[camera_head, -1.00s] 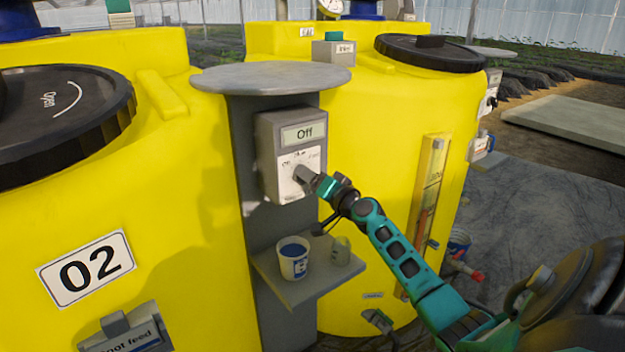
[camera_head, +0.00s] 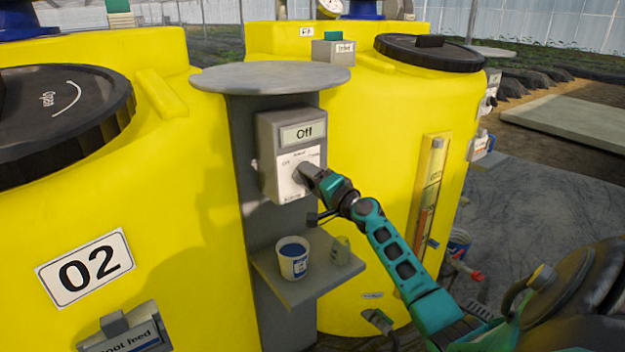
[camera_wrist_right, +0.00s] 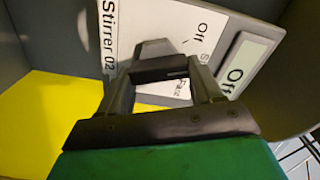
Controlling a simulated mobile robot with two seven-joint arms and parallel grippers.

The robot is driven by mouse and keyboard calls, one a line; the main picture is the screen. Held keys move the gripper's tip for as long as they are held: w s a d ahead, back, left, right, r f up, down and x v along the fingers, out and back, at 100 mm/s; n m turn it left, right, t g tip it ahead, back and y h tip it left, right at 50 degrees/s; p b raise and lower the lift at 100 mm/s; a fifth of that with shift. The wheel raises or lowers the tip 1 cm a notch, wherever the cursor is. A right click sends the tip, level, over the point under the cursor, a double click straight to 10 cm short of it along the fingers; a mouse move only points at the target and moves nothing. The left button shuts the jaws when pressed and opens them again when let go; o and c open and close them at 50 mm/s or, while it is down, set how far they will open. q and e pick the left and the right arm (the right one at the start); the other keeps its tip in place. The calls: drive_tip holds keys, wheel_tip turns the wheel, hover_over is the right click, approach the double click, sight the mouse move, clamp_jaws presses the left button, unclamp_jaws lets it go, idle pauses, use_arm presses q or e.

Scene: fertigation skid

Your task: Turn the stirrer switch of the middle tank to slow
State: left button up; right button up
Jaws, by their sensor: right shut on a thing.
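The stirrer switch box (camera_head: 285,135) is grey, on a dark post between two yellow tanks. Its display (camera_head: 303,133) reads "Off". In the right wrist view its white plate (camera_wrist_right: 122,25) reads "Stirrer 02", with an "Off" mark on it. The grey switch knob (camera_wrist_right: 157,48) shows there just beyond my fingertips. My right gripper (camera_head: 307,175) is at the front of the box, its jaws (camera_wrist_right: 160,70) shut on the knob, and it hides most of the knob in the head view. The tank labelled "02" (camera_head: 85,268) stands at the left. My left gripper is out of view.
A small shelf (camera_head: 305,288) below the box carries a white cup (camera_head: 293,260) with blue contents and a small greenish-grey object (camera_head: 341,250). A round grey cover (camera_head: 270,77) overhangs the box. The second yellow tank (camera_head: 360,120) is close behind my right arm.

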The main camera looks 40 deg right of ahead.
drive_tip(key=shift+m, duration=2.1)
drive_tip(key=o, duration=1.1)
drive_tip(key=shift+f, duration=0.1)
drive_tip(key=shift+c, duration=0.2)
drive_tip(key=shift+s, duration=0.1)
drive_tip(key=s+a, duration=0.1)
drive_tip(key=s, duration=1.1)
drive_tip(key=shift+s+a, duration=0.2)
drive_tip(key=shift+s, duration=0.1)
